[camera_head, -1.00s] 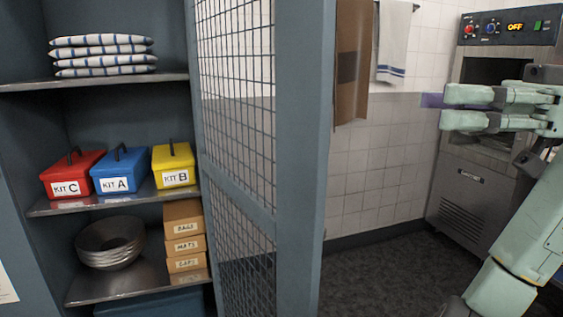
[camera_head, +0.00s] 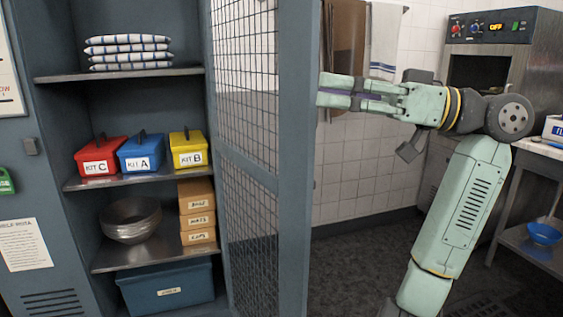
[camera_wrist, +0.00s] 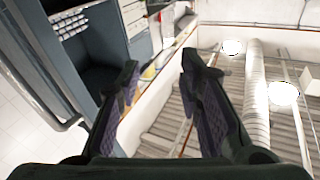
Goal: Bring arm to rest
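My pale green arm is raised and bent on the right of the head view. Its forearm points left, and my gripper (camera_head: 325,91) is close to the edge of the mesh cabinet door (camera_head: 298,160); I cannot tell whether they touch. In the wrist view my gripper (camera_wrist: 160,80) has its two dark fingers with purple pads apart, with nothing held between them.
An open cabinet holds folded cloths (camera_head: 128,52), red (camera_head: 100,155), blue (camera_head: 141,152) and yellow (camera_head: 188,148) kit boxes, bowls (camera_head: 131,220), cartons (camera_head: 197,212) and a blue bin (camera_head: 166,288). A steel appliance (camera_head: 500,40) and table (camera_head: 538,149) stand right. Dark floor lies between.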

